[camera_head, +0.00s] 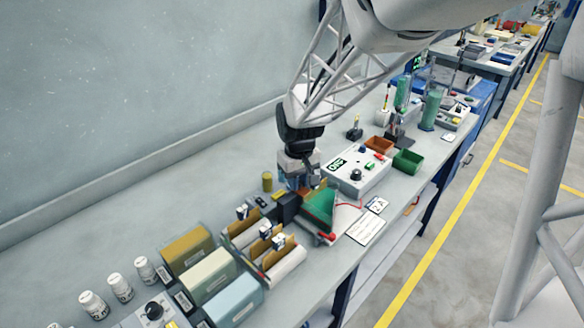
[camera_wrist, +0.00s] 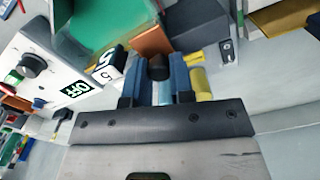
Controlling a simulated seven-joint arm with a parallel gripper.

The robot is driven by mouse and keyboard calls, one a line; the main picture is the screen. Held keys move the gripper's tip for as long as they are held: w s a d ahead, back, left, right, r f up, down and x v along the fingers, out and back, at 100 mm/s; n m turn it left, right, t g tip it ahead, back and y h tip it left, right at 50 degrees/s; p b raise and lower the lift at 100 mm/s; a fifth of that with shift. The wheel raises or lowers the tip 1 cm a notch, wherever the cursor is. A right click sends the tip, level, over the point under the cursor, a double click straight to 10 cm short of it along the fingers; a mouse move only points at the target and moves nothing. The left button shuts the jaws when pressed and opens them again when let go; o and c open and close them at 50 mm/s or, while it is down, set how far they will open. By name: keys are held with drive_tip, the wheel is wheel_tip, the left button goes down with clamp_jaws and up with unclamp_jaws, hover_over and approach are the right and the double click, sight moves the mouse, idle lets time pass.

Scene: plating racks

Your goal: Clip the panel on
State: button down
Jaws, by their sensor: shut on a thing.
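My gripper (camera_wrist: 158,84) reaches down over the bench with its blue fingers shut on a dark, round-ended piece (camera_wrist: 158,68). A copper-brown panel (camera_wrist: 152,42) shows just beyond the fingertips in the wrist view; whether it is joined to the held piece is unclear. Beside it is a green, slant-sided tank (camera_head: 319,206), also in the wrist view (camera_wrist: 100,22). A dark block (camera_head: 288,206) stands left of the tank, close to my gripper (camera_head: 298,180) in the head view. The fingertips are partly hidden there. Brown panels (camera_head: 280,250) stand in holders at the front.
Red-brown (camera_head: 379,145) and green (camera_head: 408,160) bins lie behind. Bare bench extends along the wall.

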sight(300, 181)
drive_tip(key=shift+w+d, duration=0.1)
drive_tip(key=shift+d, duration=0.05)
drive_tip(key=c, duration=1)
unclamp_jaws()
drive_tip(key=shift+r, duration=0.15)
drive_tip(key=shift+r, duration=3.8)
